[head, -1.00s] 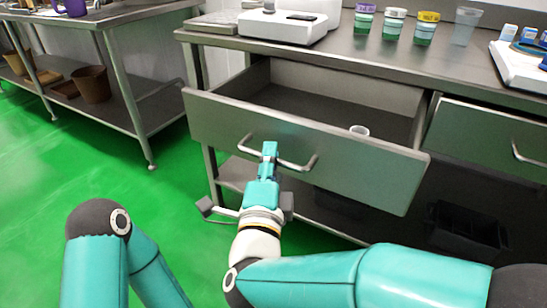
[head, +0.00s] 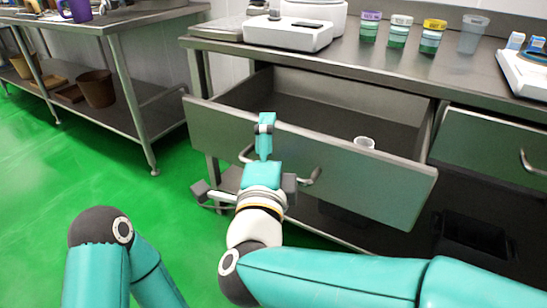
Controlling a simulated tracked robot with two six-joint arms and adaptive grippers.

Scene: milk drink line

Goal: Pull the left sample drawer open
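The left sample drawer (head: 370,183) is a grey metal drawer under the bench. It stands well open, its inside showing from above. Its curved bar handle (head: 313,178) is on the front panel, with its middle hidden behind my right gripper. My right gripper (head: 265,122), on the arm from the right, is in front of the panel. Its fingertips reach above the handle's height in the picture. Its finger gap is not clear, and I cannot tell whether it touches the handle. A small white cup (head: 364,143) is in the drawer. My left gripper is out of view; only its arm shows at lower left.
The bench top (head: 350,55) holds a white device (head: 290,33), several lidded jars (head: 400,31) and a clear cup (head: 472,35). A second drawer (head: 480,143) on the right is shut. Green floor (head: 60,180) is open at left, before a side table (head: 150,65).

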